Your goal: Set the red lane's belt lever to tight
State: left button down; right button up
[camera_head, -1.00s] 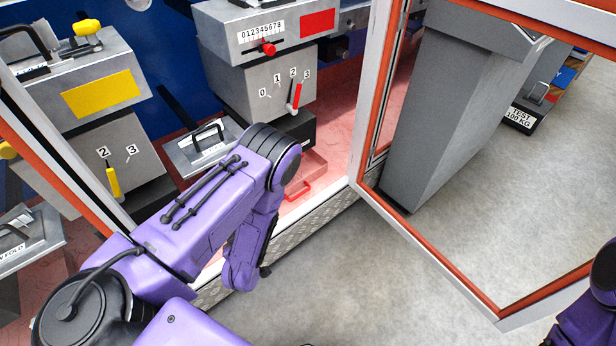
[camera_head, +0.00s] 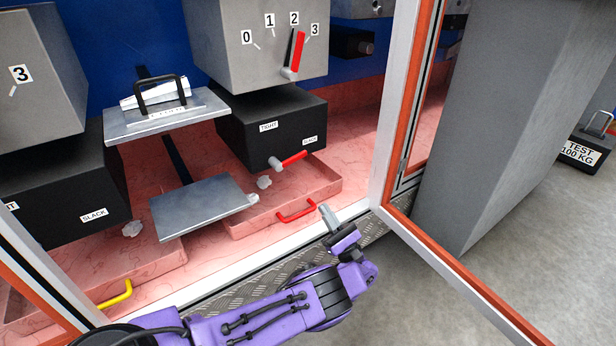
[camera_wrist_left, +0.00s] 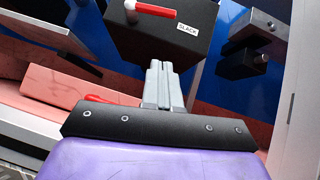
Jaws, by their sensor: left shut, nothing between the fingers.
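The red lane's belt lever (camera_head: 292,158) is a short red handle on a pale pivot, on the front of a black box (camera_head: 235,140). The box has a TIGHT label (camera_head: 268,127) on the left and a SLACK label (camera_head: 309,139) on the right. The lever points right and slightly up, below SLACK. My left gripper (camera_head: 327,212) is shut and empty, apart from the lever, in front of it and lower right. In the left wrist view the lever (camera_wrist_left: 152,9) is above the closed fingertips (camera_wrist_left: 160,68). My right gripper is not in view.
A red tray handle (camera_head: 297,211) lies just left of my left gripper. A white door frame (camera_head: 398,110) stands to the right, and a grey metal plate (camera_head: 200,205) juts out to the left. A grey box with a red pointer (camera_head: 298,50) is above the black box.

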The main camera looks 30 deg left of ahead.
pick_arm(q)
jog(key=a+r+p, duration=0.1)
jog(key=a+r, duration=0.6)
jog(key=r, duration=0.4)
jog(key=shift+w+a, duration=0.15)
jog(key=shift+w, duration=0.3)
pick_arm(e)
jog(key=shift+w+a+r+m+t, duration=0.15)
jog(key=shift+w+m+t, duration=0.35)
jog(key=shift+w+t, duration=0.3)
